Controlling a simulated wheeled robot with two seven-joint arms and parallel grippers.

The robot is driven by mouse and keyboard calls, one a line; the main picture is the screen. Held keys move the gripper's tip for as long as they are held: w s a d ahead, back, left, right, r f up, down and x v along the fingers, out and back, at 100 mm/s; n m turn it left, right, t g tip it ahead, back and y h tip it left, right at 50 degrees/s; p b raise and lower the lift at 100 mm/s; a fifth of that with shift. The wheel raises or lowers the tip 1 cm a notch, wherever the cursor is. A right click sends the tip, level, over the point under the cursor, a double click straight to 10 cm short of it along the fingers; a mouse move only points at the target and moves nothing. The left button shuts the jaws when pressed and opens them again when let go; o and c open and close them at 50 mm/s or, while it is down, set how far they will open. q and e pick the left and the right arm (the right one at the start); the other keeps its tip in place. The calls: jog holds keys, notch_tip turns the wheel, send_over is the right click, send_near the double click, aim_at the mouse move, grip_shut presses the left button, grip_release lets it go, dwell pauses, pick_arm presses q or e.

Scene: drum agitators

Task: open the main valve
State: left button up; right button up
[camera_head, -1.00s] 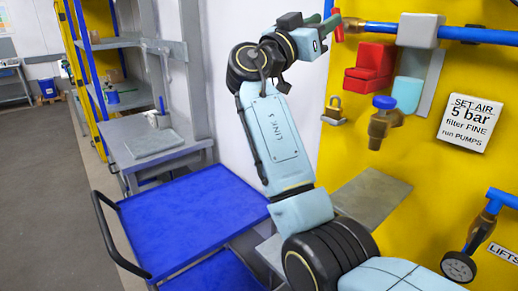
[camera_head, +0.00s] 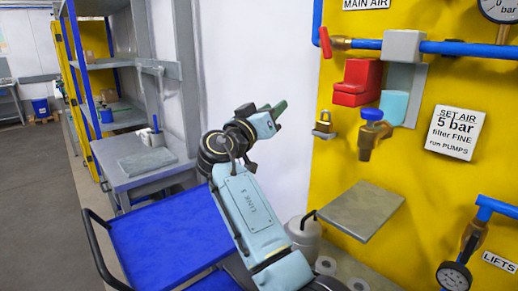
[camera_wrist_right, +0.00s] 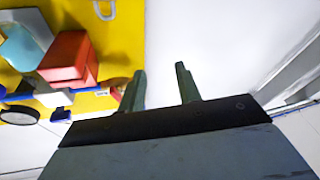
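The main valve (camera_head: 340,43) sits on the blue pipe at the upper left of the yellow panel, under the MAIN AIR sign (camera_head: 367,3). Its red lever (camera_head: 325,42) stands nearly upright, across the level stretch of pipe. My right gripper (camera_head: 277,107) is below and left of the valve, in front of the white wall, clear of the panel. In the right wrist view its two green fingers (camera_wrist_right: 161,84) are apart with nothing between them. A brass-coloured part shows beside the left finger; I cannot tell what it is. My left gripper is out of view.
A red block (camera_head: 358,82), a brass padlock (camera_head: 323,124) and a blue-knobbed brass valve (camera_head: 373,132) are on the panel. A grey shelf plate (camera_head: 361,208) juts out below. A blue cart (camera_head: 160,235) and a grey bench (camera_head: 150,168) stand left.

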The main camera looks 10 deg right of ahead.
notch_tip(320, 180, down, 11)
jog(key=w+a+n+y, duration=0.1)
jog(key=a+n+y, duration=0.1)
jog(key=n+y, duration=0.1)
jog(key=shift+w+r+n+y+p, duration=0.15)
jog(key=shift+w+n+y+p, duration=0.15)
jog(key=shift+w+y+p, duration=0.1)
